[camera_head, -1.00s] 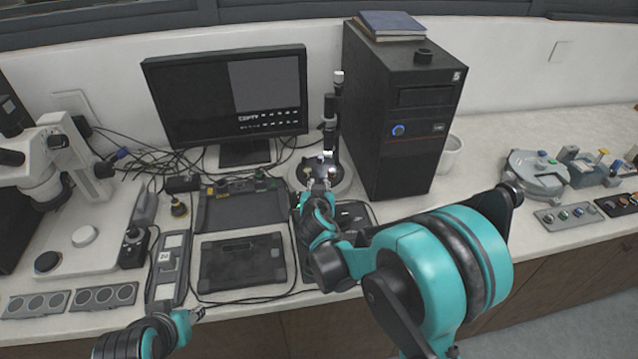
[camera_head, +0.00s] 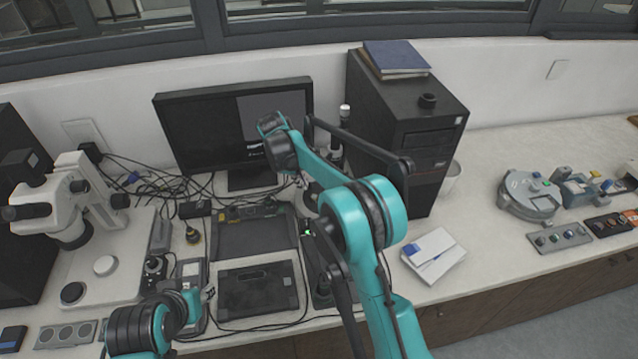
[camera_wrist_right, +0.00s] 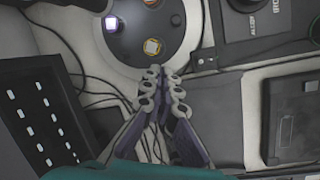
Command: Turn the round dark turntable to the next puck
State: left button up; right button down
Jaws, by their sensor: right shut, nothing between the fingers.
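The round dark turntable (camera_wrist_right: 132,38) shows at the top of the right wrist view, inside a pale round base (camera_wrist_right: 185,45). In the head view, my right arm largely hides the turntable. My left gripper (camera_head: 208,293) is low at the left, too small to judge.
A monitor (camera_head: 232,140) and a black computer tower (camera_head: 405,130) stand behind. A microscope (camera_head: 70,205) is at the left. A black tablet-like device (camera_head: 258,290) lies in front.

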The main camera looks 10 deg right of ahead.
jog(key=f+n, duration=0.1)
jog(key=f, duration=0.1)
jog(key=s+f+n+g+b, duration=0.1)
jog(key=f, duration=0.1)
jog(key=f+n, duration=0.1)
jog(key=f, duration=0.1)
jog(key=shift+s+d+f+g, duration=0.15)
jog(key=shift+s+f+g, duration=0.05)
jog(key=shift+f+g, duration=0.2)
jog(key=d, duration=0.2)
jog(key=d+b, duration=0.1)
jog(key=shift+s+f, duration=0.3)
jog(key=shift+s, duration=0.05)
pick_arm(q)
jog(key=shift+w+f, duration=0.4)
jog(key=shift+f, duration=0.15)
pick_arm(e)
jog(key=shift+s+d, duration=0.1)
jog(key=shift+d, duration=0.45)
pick_arm(q)
jog(key=shift+d, duration=0.1)
pick_arm(e)
jog(key=shift+r, duration=0.1)
